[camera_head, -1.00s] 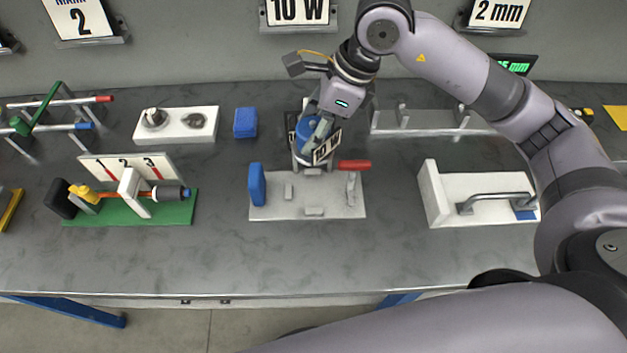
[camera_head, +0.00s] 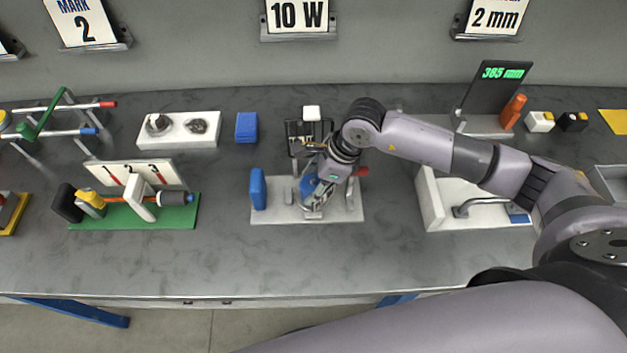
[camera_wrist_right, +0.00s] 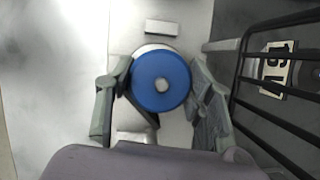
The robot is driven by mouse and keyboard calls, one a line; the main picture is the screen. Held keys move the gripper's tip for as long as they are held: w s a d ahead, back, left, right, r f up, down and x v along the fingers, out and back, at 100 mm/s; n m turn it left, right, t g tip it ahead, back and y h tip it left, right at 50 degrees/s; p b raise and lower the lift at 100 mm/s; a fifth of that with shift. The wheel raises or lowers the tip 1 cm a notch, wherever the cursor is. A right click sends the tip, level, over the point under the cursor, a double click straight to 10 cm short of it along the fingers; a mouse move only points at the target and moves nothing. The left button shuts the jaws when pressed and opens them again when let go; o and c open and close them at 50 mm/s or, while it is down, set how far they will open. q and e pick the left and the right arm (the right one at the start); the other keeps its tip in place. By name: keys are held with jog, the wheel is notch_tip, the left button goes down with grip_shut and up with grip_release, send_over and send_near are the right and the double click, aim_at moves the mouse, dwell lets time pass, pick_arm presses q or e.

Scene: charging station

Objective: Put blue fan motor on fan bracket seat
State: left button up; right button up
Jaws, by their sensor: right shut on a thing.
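The blue fan motor (camera_head: 308,186) is a round blue disc with a pale centre, largely covered by my gripper in the head view. It shows clearly in the right wrist view (camera_wrist_right: 161,81). My right gripper (camera_head: 318,192) is shut on it, with one grey finger on each side in the wrist view (camera_wrist_right: 160,95). The motor is over the middle of the fan bracket's pale base plate (camera_head: 348,213), where the seat is. A small pale block (camera_wrist_right: 161,27) of the bracket shows beyond the motor. I cannot tell whether the motor touches the seat. My left gripper is not in view.
A blue upright piece (camera_head: 258,189) stands at the plate's left end and a red handle (camera_head: 361,172) at its right. A black wire guard (camera_head: 297,132) stands just behind. A white fixture (camera_head: 435,205) is to the right, a green one (camera_head: 180,220) to the left.

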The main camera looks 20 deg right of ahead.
jog(key=o, duration=1.1)
jog(key=shift+d+r, duration=0.1)
jog(key=shift+r, duration=0.15)
jog(key=b+v, duration=0.2)
jog(key=v, duration=0.9)
jog(key=shift+s+d+r, duration=0.15)
jog(key=shift+d+r, duration=0.05)
jog(key=shift+r, duration=0.1)
